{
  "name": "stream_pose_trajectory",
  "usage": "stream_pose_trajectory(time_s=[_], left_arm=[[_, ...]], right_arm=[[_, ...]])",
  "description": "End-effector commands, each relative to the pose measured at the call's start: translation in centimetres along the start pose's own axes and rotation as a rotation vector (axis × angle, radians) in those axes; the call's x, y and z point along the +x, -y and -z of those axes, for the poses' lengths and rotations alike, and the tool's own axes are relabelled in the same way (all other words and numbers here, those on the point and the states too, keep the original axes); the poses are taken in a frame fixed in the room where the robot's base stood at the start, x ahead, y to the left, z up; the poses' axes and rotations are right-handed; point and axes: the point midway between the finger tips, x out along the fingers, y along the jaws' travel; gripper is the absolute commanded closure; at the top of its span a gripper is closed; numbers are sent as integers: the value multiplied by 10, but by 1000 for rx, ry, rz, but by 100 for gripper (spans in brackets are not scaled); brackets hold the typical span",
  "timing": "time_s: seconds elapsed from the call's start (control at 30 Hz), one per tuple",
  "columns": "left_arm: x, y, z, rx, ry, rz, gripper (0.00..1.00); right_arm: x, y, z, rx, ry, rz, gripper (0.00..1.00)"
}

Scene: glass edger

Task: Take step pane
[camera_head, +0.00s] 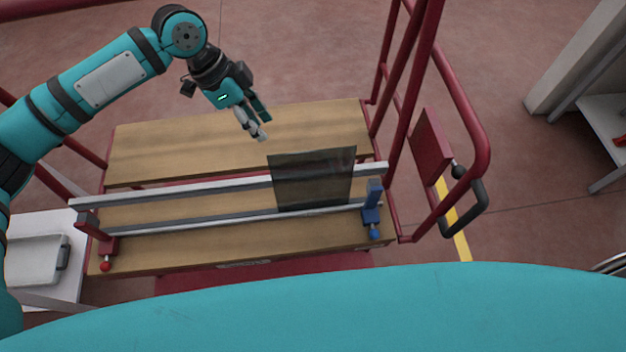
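A dark, see-through pane (313,178) stands on the rack's two pale rails (180,192), near their right end. It leans back a little. My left gripper (262,132) hangs above the wooden boards, up and to the left of the pane, and does not touch it. Its fingers point down and to the right. The fingers look partly apart with nothing between them, but they are small in the picture. My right gripper is out of view.
A blue clamp (372,208) stands right of the pane, and a red clamp (97,238) at the left end. Red tubular railings (466,95) rise on the right. A white tray (35,260) lies at lower left.

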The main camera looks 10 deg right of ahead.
Motion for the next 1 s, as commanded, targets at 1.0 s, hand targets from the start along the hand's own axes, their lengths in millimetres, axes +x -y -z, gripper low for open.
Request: stream_pose_trajectory(time_s=[1.0], left_arm=[[137, 0, -4, 1, -1, 2, 68]], right_arm=[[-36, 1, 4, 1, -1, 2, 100]])
